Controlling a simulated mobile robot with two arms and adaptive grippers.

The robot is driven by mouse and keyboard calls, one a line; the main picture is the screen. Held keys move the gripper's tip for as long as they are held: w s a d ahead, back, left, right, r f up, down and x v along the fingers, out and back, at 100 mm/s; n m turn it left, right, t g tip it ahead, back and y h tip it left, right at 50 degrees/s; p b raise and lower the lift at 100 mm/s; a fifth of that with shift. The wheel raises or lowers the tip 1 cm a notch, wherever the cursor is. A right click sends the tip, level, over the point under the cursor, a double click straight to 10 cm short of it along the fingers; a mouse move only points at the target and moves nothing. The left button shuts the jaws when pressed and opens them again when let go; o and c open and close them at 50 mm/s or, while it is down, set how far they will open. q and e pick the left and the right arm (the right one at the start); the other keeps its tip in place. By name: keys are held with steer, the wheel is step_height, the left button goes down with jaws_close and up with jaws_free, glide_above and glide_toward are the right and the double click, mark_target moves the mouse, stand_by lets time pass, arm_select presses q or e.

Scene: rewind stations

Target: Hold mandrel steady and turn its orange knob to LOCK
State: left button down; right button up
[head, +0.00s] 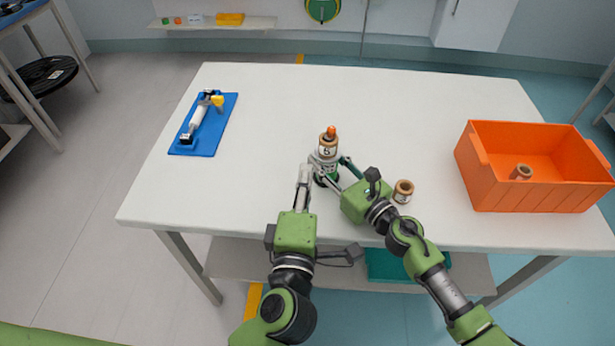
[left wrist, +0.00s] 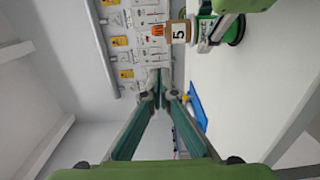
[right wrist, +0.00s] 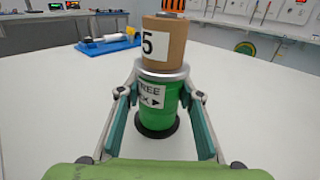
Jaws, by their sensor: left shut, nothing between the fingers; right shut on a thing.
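The mandrel (head: 321,178) stands upright on the white table (head: 260,110). It has a green body with a metal collar and a dark round foot. A brown spool (head: 327,149) marked 5 sits on it, with the orange knob (head: 331,132) on top. My right gripper (right wrist: 160,92) is shut around the green body, below the spool; a white label there is partly readable as "FREE". My left gripper (head: 306,168) is shut and empty, just left of the mandrel. In the left wrist view the orange knob (left wrist: 157,30) lies beyond and apart from its fingertips (left wrist: 161,92).
A loose brown spool (head: 403,191) stands right of my right gripper. An orange crate (head: 490,190) with a spool (head: 521,172) inside is at the right. A blue board (head: 190,146) with a white roller and yellow part lies at the left. The back of the table is clear.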

mark_target(336, 143)
arm_select(q)
steer(key=w+d, duration=0.3)
steer(key=w, duration=0.6)
steer(key=shift+w+d, duration=0.2)
steer(key=shift+d, duration=0.3)
steer(key=shift+w+d, duration=0.15)
steer(key=shift+d, duration=0.35)
stand_by(0.5)
steer(key=shift+w+d, duration=0.1)
steer(key=shift+d, duration=0.15)
steer(key=shift+w+d, duration=0.2)
steer(key=shift+d, duration=0.2)
arm_select(e)
steer(key=shift+a, duration=0.1)
arm_select(q)
steer(key=shift+w+d, duration=0.1)
steer(key=shift+d, duration=0.05)
stand_by(0.4)
